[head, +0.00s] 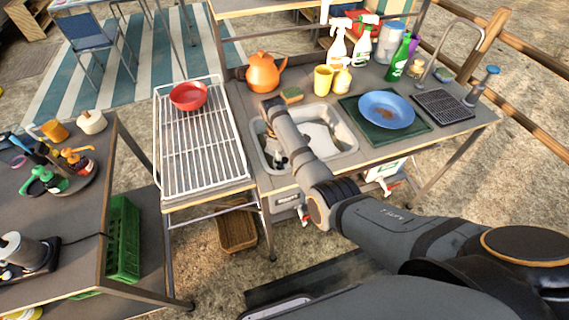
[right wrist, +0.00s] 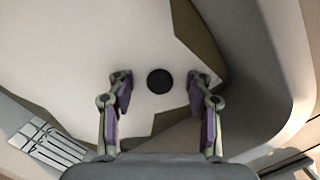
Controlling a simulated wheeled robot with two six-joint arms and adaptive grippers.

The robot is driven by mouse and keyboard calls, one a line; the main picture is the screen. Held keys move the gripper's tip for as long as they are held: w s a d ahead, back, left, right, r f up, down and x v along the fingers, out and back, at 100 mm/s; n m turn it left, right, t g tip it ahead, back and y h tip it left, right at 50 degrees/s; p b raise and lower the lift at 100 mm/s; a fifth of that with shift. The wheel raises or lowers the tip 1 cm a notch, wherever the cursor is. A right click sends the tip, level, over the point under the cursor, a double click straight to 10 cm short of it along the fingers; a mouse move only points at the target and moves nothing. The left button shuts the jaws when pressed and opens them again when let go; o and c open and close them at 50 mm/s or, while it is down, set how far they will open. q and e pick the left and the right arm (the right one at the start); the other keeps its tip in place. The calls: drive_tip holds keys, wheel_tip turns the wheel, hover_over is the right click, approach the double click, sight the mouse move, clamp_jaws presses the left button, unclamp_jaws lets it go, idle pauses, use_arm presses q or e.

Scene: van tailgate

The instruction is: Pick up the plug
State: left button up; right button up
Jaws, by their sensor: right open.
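The plug (right wrist: 160,81) is a small round black disc on a pale surface inside the sink. In the right wrist view it lies between and slightly beyond the fingertips of my right gripper (right wrist: 161,90), with a gap on each side. My right gripper is open and holds nothing. In the head view my right gripper (head: 275,156) reaches down into the sink (head: 344,127) near its left side. The plug cannot be made out in that view, where my arm covers part of the sink. My left gripper is not in view.
The sink's walls rise close around my right gripper. An orange kettle (head: 265,72), a sponge (head: 291,95) and yellow cups (head: 323,78) stand behind the sink. A blue plate (head: 386,108) lies to its right. A white wire rack (head: 199,150) with a red bowl (head: 189,96) is to the left.

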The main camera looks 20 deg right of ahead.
clamp_jaws()
wheel_tip(320, 180, up, 10)
drive_tip(key=shift+r, duration=0.1)
idle(0.5)
idle(0.4)
